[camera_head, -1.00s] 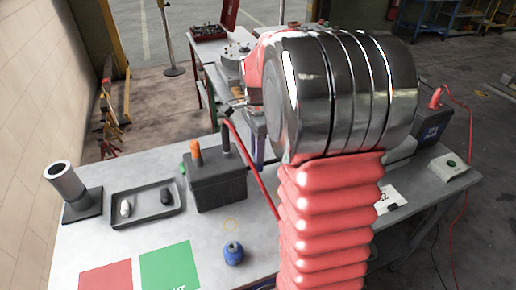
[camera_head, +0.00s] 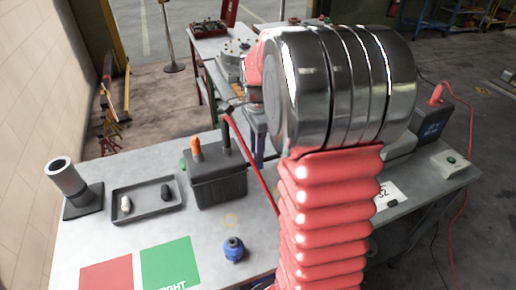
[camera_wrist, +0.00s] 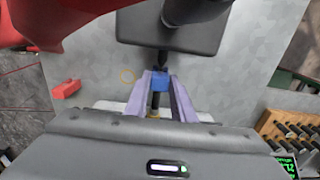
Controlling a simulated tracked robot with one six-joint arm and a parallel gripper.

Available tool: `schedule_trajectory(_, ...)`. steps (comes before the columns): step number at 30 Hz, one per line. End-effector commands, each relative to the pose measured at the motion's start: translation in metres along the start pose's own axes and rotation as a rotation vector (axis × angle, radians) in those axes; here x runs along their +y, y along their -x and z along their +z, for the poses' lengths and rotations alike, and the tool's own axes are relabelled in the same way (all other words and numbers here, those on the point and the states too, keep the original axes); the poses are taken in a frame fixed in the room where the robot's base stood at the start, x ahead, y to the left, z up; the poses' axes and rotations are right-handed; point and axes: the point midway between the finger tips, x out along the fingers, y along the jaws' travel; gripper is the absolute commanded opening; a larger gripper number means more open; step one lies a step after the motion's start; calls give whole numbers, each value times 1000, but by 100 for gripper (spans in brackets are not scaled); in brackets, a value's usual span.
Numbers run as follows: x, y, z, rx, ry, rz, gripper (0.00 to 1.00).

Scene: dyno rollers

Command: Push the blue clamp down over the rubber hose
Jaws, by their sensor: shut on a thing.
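My gripper (camera_wrist: 160,85) has purple fingers, shut on a small blue piece that looks like the blue clamp (camera_wrist: 160,85). A short dark stub (camera_wrist: 161,60) shows just beyond the blue piece; I cannot tell whether they touch. In the head view my gripper (camera_head: 258,148) is mostly hidden behind my arm, with a sliver of purple finger showing. A black upright post (camera_head: 226,137) beside the dark box (camera_head: 217,184) may be the rubber hose; I cannot be sure. A second blue object (camera_head: 234,249) stands on the table.
A grey open tube on a black base (camera_head: 66,178) and a shallow tray (camera_head: 147,216) stand left. Red (camera_head: 106,275) and green (camera_head: 171,266) mats lie in front. A yellow ring mark (camera_head: 231,220) is on the table. A red cable (camera_head: 252,157) runs beside the box.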

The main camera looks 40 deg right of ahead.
Motion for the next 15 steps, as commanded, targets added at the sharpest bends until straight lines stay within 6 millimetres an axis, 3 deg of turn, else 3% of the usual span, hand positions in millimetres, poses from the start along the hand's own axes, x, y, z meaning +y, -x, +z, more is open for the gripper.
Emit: schedule_trajectory(15, 1, -5, 0, -1, -1, 5, 2)
